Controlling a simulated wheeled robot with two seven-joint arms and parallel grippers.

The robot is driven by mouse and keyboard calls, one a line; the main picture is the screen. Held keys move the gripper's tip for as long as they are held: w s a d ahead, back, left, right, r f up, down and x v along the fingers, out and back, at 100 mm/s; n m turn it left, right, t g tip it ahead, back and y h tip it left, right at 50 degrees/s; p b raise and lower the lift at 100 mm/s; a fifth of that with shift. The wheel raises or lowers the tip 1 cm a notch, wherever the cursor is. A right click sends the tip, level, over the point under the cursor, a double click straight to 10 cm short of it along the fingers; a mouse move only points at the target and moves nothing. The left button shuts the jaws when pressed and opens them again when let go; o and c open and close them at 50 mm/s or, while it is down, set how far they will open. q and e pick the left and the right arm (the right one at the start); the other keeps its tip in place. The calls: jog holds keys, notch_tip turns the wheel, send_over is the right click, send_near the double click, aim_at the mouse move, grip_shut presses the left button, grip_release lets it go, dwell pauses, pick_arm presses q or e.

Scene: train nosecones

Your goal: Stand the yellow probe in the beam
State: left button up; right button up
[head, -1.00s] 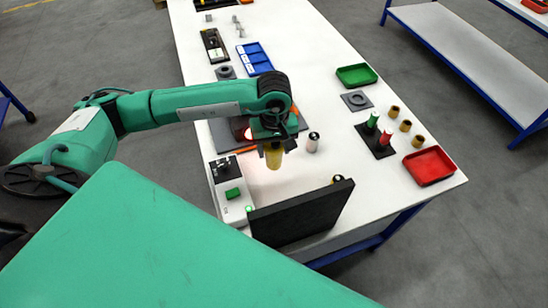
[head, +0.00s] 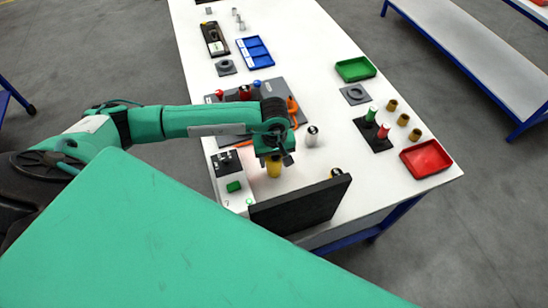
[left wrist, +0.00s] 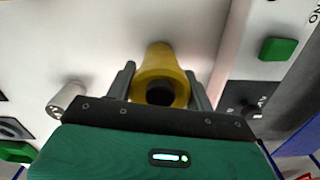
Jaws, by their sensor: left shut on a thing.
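The yellow probe (head: 274,168) is a yellow cylinder held by my left gripper (head: 273,158) over the white table, close to a white box. It hangs roughly upright. In the left wrist view the probe (left wrist: 158,62) sits between the two dark fingers of the left gripper (left wrist: 163,80), with a dark round opening at its near end. I cannot tell whether its far end touches the table. No beam shows as a visible line. My right gripper is not in view.
The white box (head: 228,172) with a green button is left of the probe. An upright black panel (head: 300,205) stands in front. A white cylinder (head: 311,137) stands to the right. A grey mat (head: 213,115) with coloured-handled items lies behind. Red (head: 427,160) and green (head: 355,69) trays are farther right.

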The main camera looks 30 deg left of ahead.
pick_arm(q)
jog(key=o, duration=1)
jog(key=shift+f, duration=0.1)
notch_tip(320, 180, up, 11)
jog(key=b, duration=0.4)
jog(key=shift+r, duration=0.7)
